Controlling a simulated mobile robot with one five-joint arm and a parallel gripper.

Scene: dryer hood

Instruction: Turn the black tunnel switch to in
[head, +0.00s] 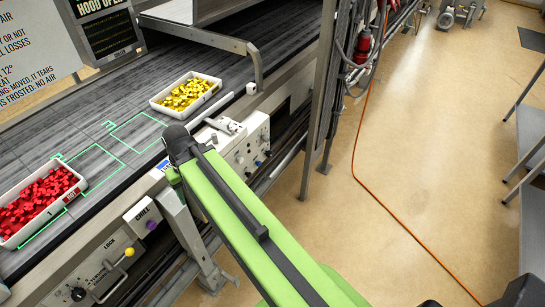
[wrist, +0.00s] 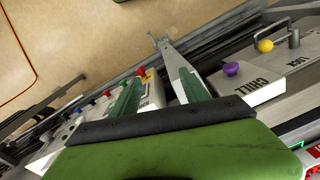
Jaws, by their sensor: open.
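A round black knob (head: 78,294) sits on the front panel at the lower left of the head view, below a yellow-balled lever. Its label is too small to read, so I cannot tell for certain that it is the tunnel switch, nor which way it points. The wrist view does not clearly show it. My gripper (wrist: 157,88) is open and empty in the wrist view, its two green fingers apart. It hangs by the conveyor's front side, between the CHILL box and a white control panel. In the head view my arm hides the fingers.
The CHILL box (head: 142,212) has a purple knob (wrist: 231,69). A yellow ball (wrist: 265,46) tops the lever near LOCK. The white control panel (head: 250,140) carries several coloured knobs. Trays of red cubes (head: 78,184) and yellow cubes (head: 158,104) stand on the belt.

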